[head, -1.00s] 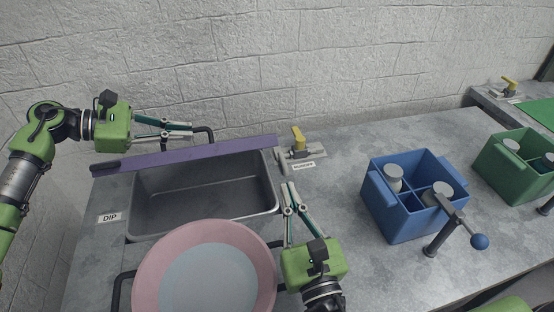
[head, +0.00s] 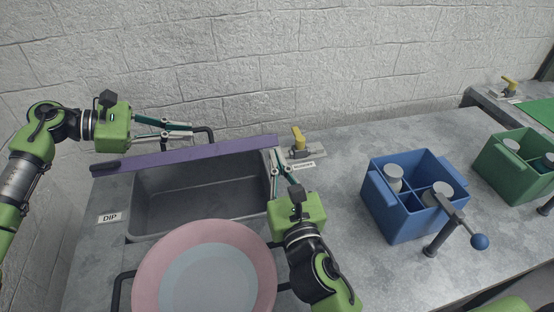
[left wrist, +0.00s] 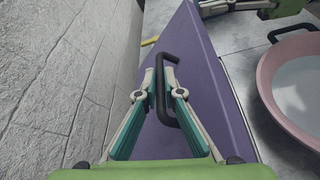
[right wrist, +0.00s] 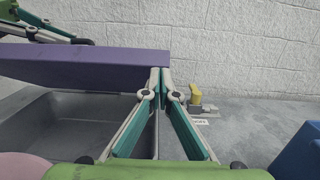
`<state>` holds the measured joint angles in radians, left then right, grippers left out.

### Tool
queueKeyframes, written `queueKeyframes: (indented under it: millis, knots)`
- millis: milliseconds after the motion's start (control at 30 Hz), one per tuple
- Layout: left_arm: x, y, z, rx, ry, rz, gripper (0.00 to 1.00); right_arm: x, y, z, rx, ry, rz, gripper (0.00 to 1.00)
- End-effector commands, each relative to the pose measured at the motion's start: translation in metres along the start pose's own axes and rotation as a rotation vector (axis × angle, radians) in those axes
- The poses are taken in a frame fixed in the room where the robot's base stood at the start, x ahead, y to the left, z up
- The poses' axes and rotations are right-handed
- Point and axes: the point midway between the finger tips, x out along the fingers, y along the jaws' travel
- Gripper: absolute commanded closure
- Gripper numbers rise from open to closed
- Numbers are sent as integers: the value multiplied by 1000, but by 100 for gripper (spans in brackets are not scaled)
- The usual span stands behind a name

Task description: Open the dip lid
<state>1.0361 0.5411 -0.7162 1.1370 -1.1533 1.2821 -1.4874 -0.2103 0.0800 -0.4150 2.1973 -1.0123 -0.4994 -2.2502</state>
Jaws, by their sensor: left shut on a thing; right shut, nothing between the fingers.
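The purple dip lid (head: 200,152) stands raised on edge along the back of the open grey dip basin (head: 190,195); it also shows in the left wrist view (left wrist: 200,65) and the right wrist view (right wrist: 80,68). My left gripper (head: 191,128) is shut on the lid's black handle (left wrist: 166,85), behind the lid. My right gripper (head: 273,152) is shut and empty at the lid's right end, by the basin's back right corner. In the right wrist view its fingertips (right wrist: 160,76) overlap the lid's end; I cannot tell whether they touch it.
A pink pan-like vessel (head: 155,265) stands in front of the basin. A yellow-handled valve (head: 299,140) is just right of the lid. A blue crate (head: 400,215) with bottles and a green crate (head: 505,170) stand further right. A stone wall runs behind.

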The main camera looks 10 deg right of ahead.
Motion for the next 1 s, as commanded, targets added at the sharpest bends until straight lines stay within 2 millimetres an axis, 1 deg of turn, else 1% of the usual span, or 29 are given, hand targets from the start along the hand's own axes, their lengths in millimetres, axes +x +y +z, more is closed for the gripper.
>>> queueKeyframes:
  millis: [333,600,867,900,933,1000]
  knots:
    - [-1,1,-1,-1,2,3,100,1,0,0,0,0,0,100]
    - [-1,0,-1,-1,2,2,100,12,0,14,-1,-3,2,100]
    - [1,-3,-2,-2,3,-8,100,12,-1,14,0,-3,-2,100]
    - [1,-3,-2,-2,3,-8,82,12,-1,14,0,-3,-2,100]
    - [1,-3,-2,-2,2,-8,75,12,-1,14,0,-3,-2,100]
    - [1,-3,-2,-2,3,-8,75,12,-1,15,0,-4,-2,100]
